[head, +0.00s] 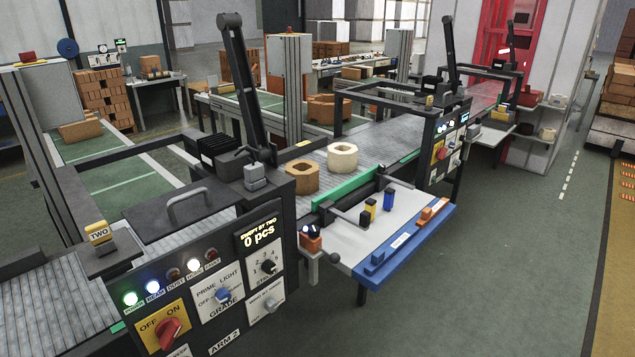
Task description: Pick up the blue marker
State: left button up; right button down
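A small upright blue block (388,200), which looks like the blue marker, stands on the light grey side table (411,201) right of the conveyor. A yellow upright block (370,207) stands just left of it, and a dark block (364,218) is beside that. A blue piece (377,257) also lies on the table's blue front edge, so I cannot be fully sure which is the marker. Neither of my grippers shows in this view.
A wooden ring (302,178) and a pale ring (342,157) sit on the conveyor. A control panel (223,292) fills the near left. Orange pieces (433,210) lie at the table's right edge. Green floor (520,260) to the right is clear.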

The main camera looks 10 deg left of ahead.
aim_at(388, 194)
jog(key=i+l+u, duration=0.1)
jog(key=u, duration=1)
jog(key=i+l+u, duration=0.1)
jog(key=l+u, duration=0.3)
jog(key=l, duration=0.35)
jog(key=l+u, duration=0.45)
jog(key=l, duration=0.3)
jog(key=k+l+u, duration=0.15)
jog(key=l+u, duration=0.25)
jog(key=l, duration=0.35)
